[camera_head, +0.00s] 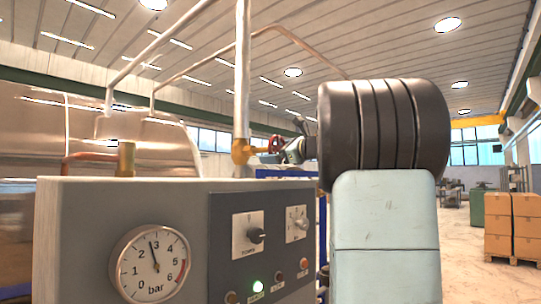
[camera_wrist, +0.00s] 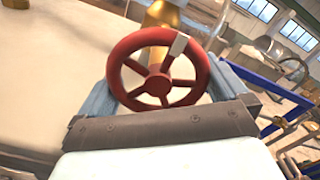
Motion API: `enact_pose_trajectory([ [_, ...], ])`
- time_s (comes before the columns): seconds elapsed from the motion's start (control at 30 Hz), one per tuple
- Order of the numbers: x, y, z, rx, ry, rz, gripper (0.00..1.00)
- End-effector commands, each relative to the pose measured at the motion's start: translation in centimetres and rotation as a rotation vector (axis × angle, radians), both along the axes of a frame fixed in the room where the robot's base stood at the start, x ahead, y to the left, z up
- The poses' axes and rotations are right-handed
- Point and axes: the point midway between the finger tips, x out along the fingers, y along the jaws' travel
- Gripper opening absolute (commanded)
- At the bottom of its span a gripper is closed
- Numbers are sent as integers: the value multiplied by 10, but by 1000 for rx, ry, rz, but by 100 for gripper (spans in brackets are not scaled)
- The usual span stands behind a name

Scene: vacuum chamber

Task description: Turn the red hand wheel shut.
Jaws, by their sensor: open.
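The red hand wheel (camera_wrist: 157,87) fills the middle of the wrist view. It has several spokes, a hub and a pale mark on its upper right rim. In the head view the red wheel (camera_head: 275,143) is small and partly hidden by my arm, beside a brass valve body (camera_head: 242,151) on a vertical pipe. My gripper (camera_wrist: 160,98) is open. In the wrist view its fingers stand left and right of the wheel, which shows between them. Whether they touch the rim I cannot tell. In the head view my gripper (camera_head: 297,150) is at the wheel, mostly hidden.
A blue frame (camera_wrist: 265,85) is right of the wheel. Boxes (camera_head: 513,225) stand far right beside open floor.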

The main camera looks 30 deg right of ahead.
Motion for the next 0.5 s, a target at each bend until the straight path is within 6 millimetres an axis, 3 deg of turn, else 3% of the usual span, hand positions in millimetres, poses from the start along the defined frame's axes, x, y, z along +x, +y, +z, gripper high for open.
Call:
enact_pose_trajectory([
  [0.2,-62,-20,3,-4,-1,-9,100],
  [0.5,-91,-35,-3,-1,7,-4,100],
])
